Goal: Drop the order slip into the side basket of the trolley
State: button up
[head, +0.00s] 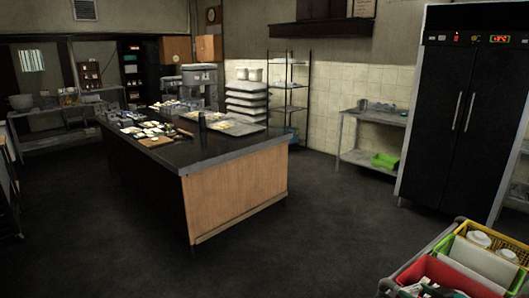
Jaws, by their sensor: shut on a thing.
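The trolley (420,258) is at the lower right of the head view, cut off by the frame edges. Its grey rim shows on the left side. On it stand a red bin (468,277), a green bin (444,244) with a white flat piece in it, and a yellow basket (507,241) with white dishes. I cannot tell which part is the side basket. I do not see the order slip. My gripper is not in view.
A dark-topped island counter (235,146) with wooden sides stands left of centre, covered with trays and small items. A tall black fridge (459,120) and a steel side table (378,117) stand behind the trolley. The dark floor (310,235) between island and trolley is clear.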

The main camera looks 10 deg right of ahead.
jog(key=shift+f, duration=0.8)
jog(key=o, duration=1)
jog(key=shift+o, duration=0.2)
jog(key=v, duration=1.3)
jog(key=shift+s+r, duration=0.15)
jog(key=shift+s, duration=0.25)
